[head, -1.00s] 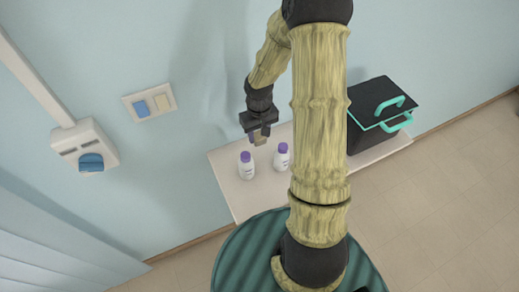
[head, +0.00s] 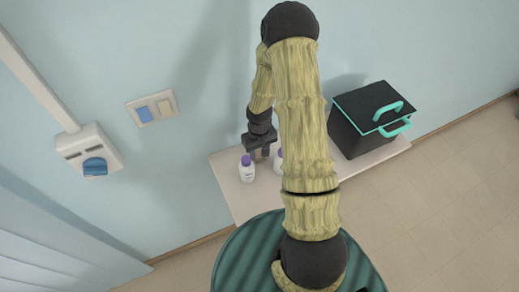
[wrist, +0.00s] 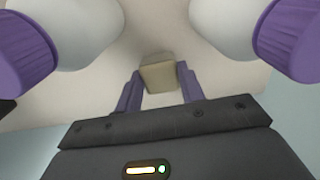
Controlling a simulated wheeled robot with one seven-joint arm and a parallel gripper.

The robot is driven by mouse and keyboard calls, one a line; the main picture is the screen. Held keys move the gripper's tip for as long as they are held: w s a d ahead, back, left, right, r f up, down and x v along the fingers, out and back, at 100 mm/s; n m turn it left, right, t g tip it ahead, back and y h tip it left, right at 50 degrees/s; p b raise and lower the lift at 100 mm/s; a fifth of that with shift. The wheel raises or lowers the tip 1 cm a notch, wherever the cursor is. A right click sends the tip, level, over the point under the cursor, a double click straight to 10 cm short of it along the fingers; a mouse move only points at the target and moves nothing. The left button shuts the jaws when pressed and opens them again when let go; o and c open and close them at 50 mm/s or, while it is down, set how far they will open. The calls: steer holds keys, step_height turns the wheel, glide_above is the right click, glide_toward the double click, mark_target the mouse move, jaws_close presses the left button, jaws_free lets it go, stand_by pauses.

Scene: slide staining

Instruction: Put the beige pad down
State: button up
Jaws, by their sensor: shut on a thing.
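The beige pad (wrist: 158,76) is a small block, seen in the wrist view between the two purple fingers of my gripper (wrist: 157,84). My gripper is shut on it. In the head view my gripper (head: 262,154) points down low over the pale tabletop (head: 225,187), close to two white bottles. The pad is hard to make out there. I cannot tell whether the pad touches the tabletop.
A white bottle with a purple cap (head: 247,172) stands left of my gripper. A second bottle (head: 279,163) stands to the right, partly hidden by my arm. A black box with teal handles (head: 350,135) sits on the table's right part.

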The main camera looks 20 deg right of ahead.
steer(key=shift+f+b, duration=0.3)
steer(key=o, duration=1.2)
steer(key=shift+r, duration=0.1)
steer(key=shift+r, duration=0.1)
steer(key=r+b, duration=0.1)
steer(key=r, duration=0.4)
steer(key=r+b, duration=0.1)
steer(key=r, duration=0.5)
steer(key=r+b, duration=0.1)
steer(key=r, duration=0.5)
steer(key=shift+w+d+r+b, duration=0.15)
steer(key=shift+w+d+b, duration=0.05)
steer(key=shift+d+b, duration=0.15)
